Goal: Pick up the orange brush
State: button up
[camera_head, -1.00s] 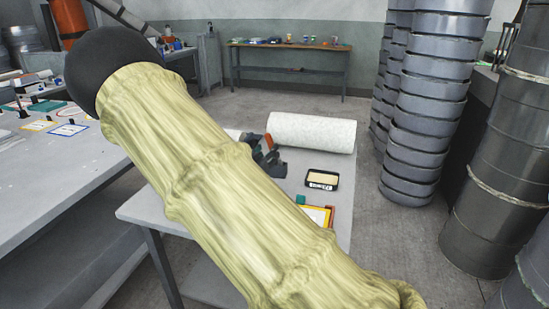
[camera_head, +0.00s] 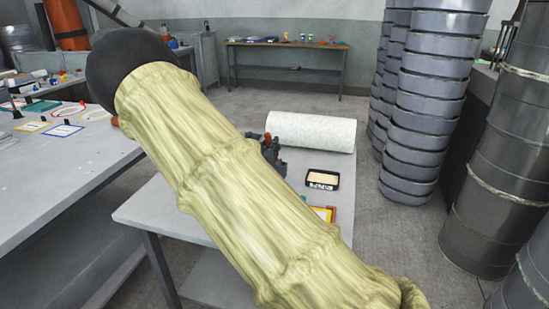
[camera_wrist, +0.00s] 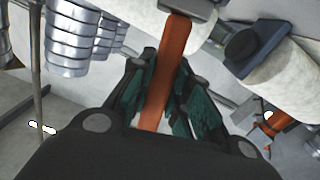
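The orange brush's long flat handle (camera_wrist: 166,75) runs down the middle of the wrist view, from a grey block-like part at the top edge to near my palm. My gripper (camera_wrist: 172,90) has green-padded fingers on both sides of this handle and appears shut on it. The rest of the brush is cut off by the top edge. In the head view my gripper (camera_head: 271,152) is small and dark, just past my forearm sleeve and in front of the white roll, above the grey table (camera_head: 160,207). The sleeve hides much of the table, and the brush is hardly visible there.
A white roll (camera_head: 312,132) lies at the table's far end. A black tray with a cream pad (camera_head: 322,180) and a red-yellow framed item (camera_head: 322,214) lie near the right edge. Stacked grey rings (camera_head: 418,120) stand right of the table. Another table (camera_head: 50,170) is at left.

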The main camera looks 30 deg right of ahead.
grip_shut()
notch_tip(320, 180, up, 18)
jog(key=p, duration=0.9)
jog(key=shift+r+p, duration=0.1)
jog(key=shift+p, duration=0.2)
